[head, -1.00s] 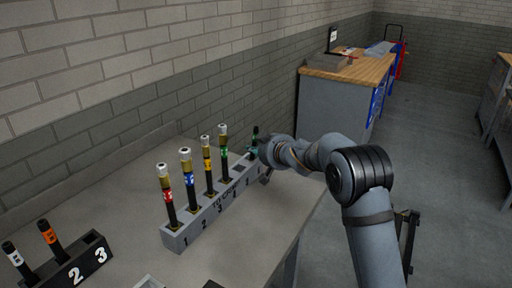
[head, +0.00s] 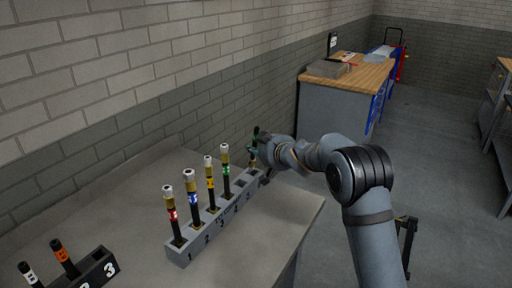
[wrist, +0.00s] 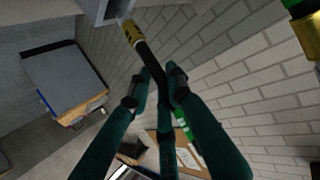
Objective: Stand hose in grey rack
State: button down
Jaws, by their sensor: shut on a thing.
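The grey rack (head: 187,253) stands on the bench with numbered slots in a row. Hoses with red (head: 173,215), blue (head: 193,200), yellow (head: 210,185) and green (head: 226,172) bands stand upright in slots 1 to 4. My gripper (head: 256,148) is at the rack's far end, shut on a black hose with a brass end (head: 252,164). In the wrist view my gripper (wrist: 160,88) pinches this hose (wrist: 150,62); its brass end lies close to the grey rack (wrist: 99,10). Whether the end is inside a slot is unclear.
A black rack (head: 98,268) with white-banded (head: 28,274) and orange-banded (head: 62,256) hoses is at the lower left. A brick wall runs behind the bench. Another wood-topped bench (head: 340,75) stands beyond. The bench (head: 290,215) right of the grey rack is clear.

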aim_at(256, 132)
jog(key=shift+r+p, duration=1.8)
jog(key=shift+r, duration=0.2)
